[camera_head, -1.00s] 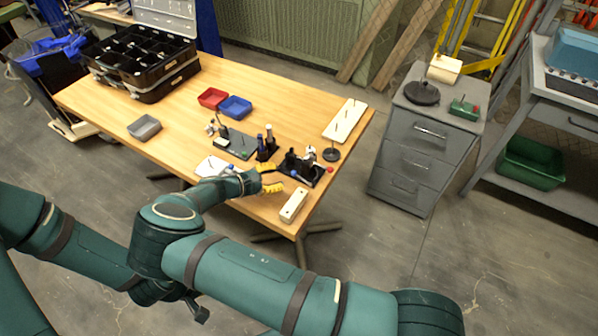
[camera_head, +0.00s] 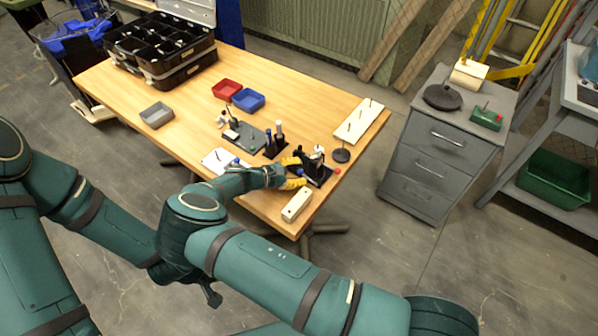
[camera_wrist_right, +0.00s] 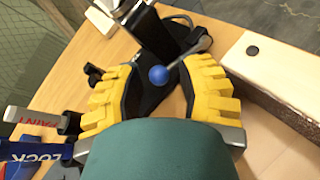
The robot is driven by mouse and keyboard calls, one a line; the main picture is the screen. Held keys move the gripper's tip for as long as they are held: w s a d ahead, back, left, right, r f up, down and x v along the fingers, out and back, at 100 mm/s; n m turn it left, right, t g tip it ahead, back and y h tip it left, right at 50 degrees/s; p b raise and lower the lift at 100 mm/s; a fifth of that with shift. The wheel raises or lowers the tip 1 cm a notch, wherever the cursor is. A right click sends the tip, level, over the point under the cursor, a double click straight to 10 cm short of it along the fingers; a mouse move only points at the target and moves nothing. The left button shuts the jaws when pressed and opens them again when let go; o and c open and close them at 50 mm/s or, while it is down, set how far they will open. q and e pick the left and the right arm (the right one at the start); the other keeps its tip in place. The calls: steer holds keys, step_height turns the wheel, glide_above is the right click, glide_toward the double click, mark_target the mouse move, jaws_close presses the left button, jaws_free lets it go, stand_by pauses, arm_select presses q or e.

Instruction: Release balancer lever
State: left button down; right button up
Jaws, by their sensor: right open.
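A black balancer stand (camera_head: 318,172) with a white part and a red ball sits near the table's front right corner. In the right wrist view, its dark base (camera_wrist_right: 172,88) carries a thin lever rod ending in a blue ball knob (camera_wrist_right: 157,75). My right gripper (camera_head: 293,172) has yellow ribbed fingers and is open at the stand. In the right wrist view the fingers (camera_wrist_right: 160,88) stand either side of the blue knob, with gaps on both sides. My left arm comes in from the left; a dark end piece (camera_head: 208,293), perhaps its gripper, is mostly hidden behind my right arm.
A white block (camera_head: 297,205) lies close in front of the stand. A white board with pegs (camera_head: 358,122) lies behind. Red (camera_head: 226,89) and blue (camera_head: 248,100) trays sit farther back. Bare wood lies left of centre.

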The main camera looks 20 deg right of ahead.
jaws_close()
